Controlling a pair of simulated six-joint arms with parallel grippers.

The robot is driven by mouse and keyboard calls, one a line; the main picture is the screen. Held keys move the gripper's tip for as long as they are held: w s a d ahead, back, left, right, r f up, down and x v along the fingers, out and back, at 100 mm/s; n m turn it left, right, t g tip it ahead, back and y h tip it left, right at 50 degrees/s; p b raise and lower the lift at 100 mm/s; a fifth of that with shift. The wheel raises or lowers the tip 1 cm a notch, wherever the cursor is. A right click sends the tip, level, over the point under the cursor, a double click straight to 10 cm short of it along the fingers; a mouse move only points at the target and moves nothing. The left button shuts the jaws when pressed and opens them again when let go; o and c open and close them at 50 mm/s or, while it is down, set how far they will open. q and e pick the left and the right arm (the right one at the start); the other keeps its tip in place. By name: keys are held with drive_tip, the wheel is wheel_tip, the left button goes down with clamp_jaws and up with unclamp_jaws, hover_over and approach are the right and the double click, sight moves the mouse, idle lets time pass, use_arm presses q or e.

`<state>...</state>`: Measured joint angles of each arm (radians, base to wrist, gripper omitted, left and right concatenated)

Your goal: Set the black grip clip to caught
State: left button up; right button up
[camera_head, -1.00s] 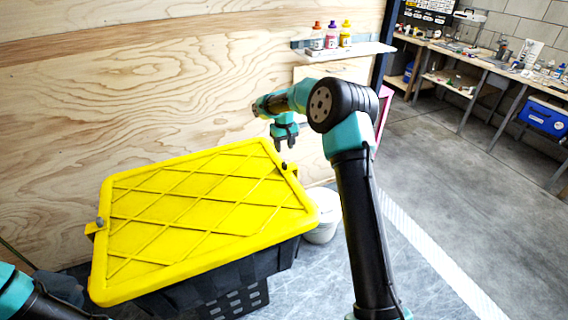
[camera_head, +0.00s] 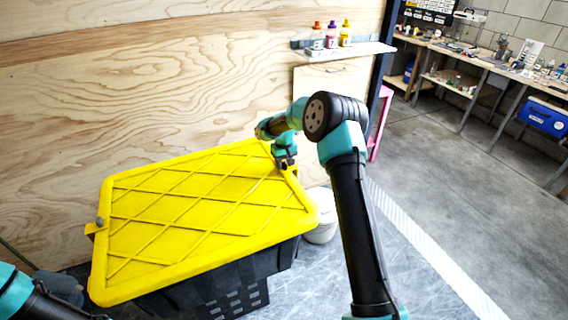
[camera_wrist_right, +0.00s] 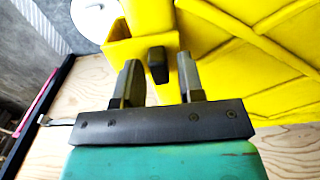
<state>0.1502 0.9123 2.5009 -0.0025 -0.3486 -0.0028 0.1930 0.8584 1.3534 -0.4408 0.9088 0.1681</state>
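A black bin with a yellow lid (camera_head: 200,205) stands against the plywood wall. The black grip clip (camera_wrist_right: 158,66) sits at a yellow bracket (camera_wrist_right: 140,45) on the lid's right edge in the right wrist view. My right gripper (camera_wrist_right: 158,80) is open, with one finger on each side of the clip and a gap to both. In the head view the right gripper (camera_head: 286,164) is at the lid's far right corner and hides the clip. Another dark knob (camera_head: 100,223) shows at the lid's left edge. My left arm shows at the lower left; its gripper cannot be made out.
A white bucket (camera_head: 322,218) stands right of the bin. A shelf (camera_head: 345,51) with several bottles is on the wall above. A pink frame (camera_head: 381,125) stands behind my right arm. The floor to the right is clear.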

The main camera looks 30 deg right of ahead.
clamp_jaws()
drive_tip(key=shift+w+a, duration=0.1)
drive_tip(key=shift+a, duration=1.2)
drive_tip(key=shift+o, duration=0.8)
unclamp_jaws()
drive_tip(key=shift+r, duration=0.1)
wheel_tip(320, 180, up, 17)
drive_tip(key=shift+r, duration=0.15)
